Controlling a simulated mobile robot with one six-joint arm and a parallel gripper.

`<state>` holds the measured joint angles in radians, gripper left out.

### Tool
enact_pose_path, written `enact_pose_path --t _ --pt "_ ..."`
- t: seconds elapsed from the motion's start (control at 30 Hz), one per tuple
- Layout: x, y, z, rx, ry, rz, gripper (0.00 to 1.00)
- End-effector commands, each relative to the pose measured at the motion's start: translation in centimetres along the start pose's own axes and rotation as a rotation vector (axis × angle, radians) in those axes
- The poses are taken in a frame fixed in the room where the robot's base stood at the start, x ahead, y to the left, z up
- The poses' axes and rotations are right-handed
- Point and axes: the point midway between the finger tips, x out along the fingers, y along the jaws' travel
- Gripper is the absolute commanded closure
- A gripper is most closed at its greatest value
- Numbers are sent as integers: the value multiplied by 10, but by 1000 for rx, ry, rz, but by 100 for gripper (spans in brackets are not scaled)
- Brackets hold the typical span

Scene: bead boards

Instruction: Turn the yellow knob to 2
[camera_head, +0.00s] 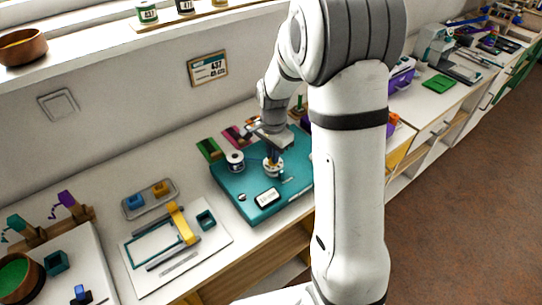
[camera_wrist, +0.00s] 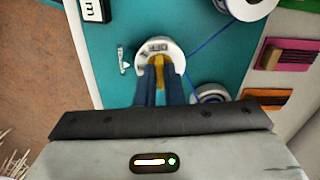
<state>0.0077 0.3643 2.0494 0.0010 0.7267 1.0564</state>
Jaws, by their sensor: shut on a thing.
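The yellow knob (camera_wrist: 159,68) stands on a round white dial (camera_wrist: 177,55) in the wrist view. My gripper (camera_wrist: 159,88) is shut on the yellow knob, one dark blue finger on each side. In the head view my gripper (camera_head: 272,158) reaches down onto the dial (camera_head: 273,169) on the teal board (camera_head: 232,191). The knob is mostly hidden there by the fingers. I cannot tell which number the knob points to.
A white spool (camera_head: 235,160) stands left of the dial, with a blue thread running across the board in the wrist view. A white label (camera_head: 267,197) lies at the board's front. A white board with a yellow bridge (camera_head: 181,224) lies to the left.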

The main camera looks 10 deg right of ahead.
Motion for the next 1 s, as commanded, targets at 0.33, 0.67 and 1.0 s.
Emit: enact_pose_path --t 0.33,0.67,1.0 --pt "1 2 0 104 0 5 100" --pt "1 2 0 115 0 6 100" --pt "1 1 0 113 0 5 76"
